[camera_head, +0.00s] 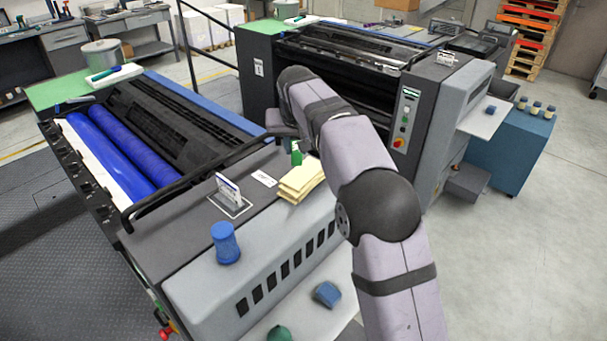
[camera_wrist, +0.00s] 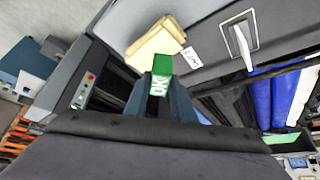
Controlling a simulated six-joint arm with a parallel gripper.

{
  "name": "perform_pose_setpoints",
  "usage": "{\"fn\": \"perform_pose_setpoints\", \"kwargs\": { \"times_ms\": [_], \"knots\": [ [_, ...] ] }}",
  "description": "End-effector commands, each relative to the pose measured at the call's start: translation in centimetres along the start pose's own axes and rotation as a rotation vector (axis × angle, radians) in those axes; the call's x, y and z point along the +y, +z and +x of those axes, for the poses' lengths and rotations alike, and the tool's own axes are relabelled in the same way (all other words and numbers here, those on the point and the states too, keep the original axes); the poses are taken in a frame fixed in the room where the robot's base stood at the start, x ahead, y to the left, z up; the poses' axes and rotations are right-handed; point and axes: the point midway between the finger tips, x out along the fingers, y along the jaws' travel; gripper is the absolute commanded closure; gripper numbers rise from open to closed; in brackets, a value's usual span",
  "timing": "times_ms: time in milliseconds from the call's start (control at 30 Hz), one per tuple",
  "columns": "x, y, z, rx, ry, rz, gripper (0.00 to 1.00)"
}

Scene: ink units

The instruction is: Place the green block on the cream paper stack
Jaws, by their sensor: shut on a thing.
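The green block (camera_wrist: 162,66) is held between the fingers of my gripper (camera_wrist: 163,88) in the wrist view, with white lettering on its near face. In the head view the green block (camera_head: 296,155) shows as a small green piece at the far edge of the cream paper stack (camera_head: 300,182). My gripper (camera_head: 298,147) is mostly hidden behind my arm there. The paper stack also shows in the wrist view (camera_wrist: 152,46), just beyond the block and partly covered by it. Whether the block touches the stack I cannot tell.
A black rail (camera_head: 165,203) runs along the machine's edge.

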Motion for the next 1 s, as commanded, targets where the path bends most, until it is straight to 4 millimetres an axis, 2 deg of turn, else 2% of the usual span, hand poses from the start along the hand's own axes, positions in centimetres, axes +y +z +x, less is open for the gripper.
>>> {"fn": "perform_pose_setpoints", "kwargs": {
  "times_ms": [167,533,867,1000],
  "knots": [
    [0.0,0.2,0.4,0.0,0.002,0.004,0.99],
    [0.0,2.7,4.6,-0.002,0.002,0.003,0.99],
    [0.0,3.3,5.8,-0.002,0.002,0.002,0.99],
    [0.0,4.1,7.1,-0.003,0.002,0.003,0.99]
  ]
}}
